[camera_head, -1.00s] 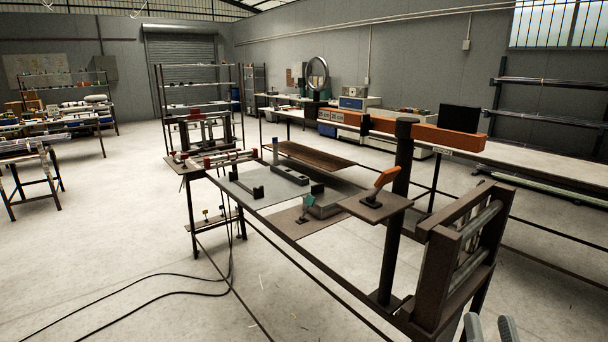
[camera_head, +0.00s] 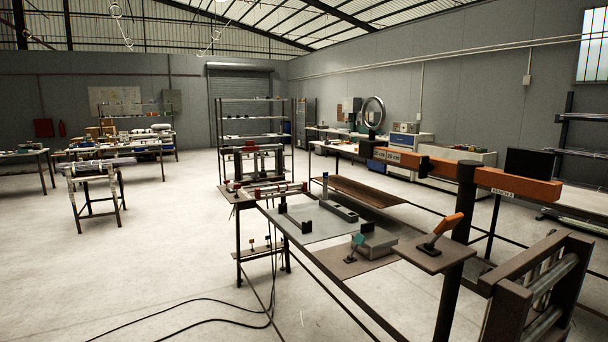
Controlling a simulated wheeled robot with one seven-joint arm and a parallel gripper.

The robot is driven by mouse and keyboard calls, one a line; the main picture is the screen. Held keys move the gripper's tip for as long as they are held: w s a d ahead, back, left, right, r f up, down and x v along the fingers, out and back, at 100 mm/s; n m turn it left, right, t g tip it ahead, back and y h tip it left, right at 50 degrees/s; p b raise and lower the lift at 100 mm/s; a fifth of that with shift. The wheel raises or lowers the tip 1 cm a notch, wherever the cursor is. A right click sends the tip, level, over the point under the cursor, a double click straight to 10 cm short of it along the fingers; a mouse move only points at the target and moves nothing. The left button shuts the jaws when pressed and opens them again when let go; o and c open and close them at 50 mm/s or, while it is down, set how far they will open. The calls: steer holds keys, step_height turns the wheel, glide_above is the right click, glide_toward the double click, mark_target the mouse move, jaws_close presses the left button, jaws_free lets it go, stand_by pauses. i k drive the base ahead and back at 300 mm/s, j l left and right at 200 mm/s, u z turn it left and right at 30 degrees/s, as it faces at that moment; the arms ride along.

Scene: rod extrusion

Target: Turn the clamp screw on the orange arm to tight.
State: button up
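The orange arm (camera_head: 488,176) is a long horizontal beam at the right of the head view, on a dark upright post (camera_head: 458,245). It carries printed labels at its far left end and a small white label below its right part. A dark collar (camera_head: 424,164) sits around the beam left of the post. I cannot make out the clamp screw or tell how tight it is. My gripper is not in this view.
A black panel (camera_head: 529,163) stands behind the beam's right end. An orange-handled lever (camera_head: 446,226) sits on a small brown plate beside the post. A heavy brown frame with rollers (camera_head: 548,290) fills the lower right. Open floor (camera_head: 150,260) lies left; black cables (camera_head: 190,308) cross it.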

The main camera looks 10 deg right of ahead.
mark_target(426, 166)
steer(key=i+j+z, duration=0.15)
steer(key=i, duration=0.3)
steer(key=i+j+z, duration=0.2)
steer(key=i+j, duration=0.1)
steer(key=i, duration=0.1)
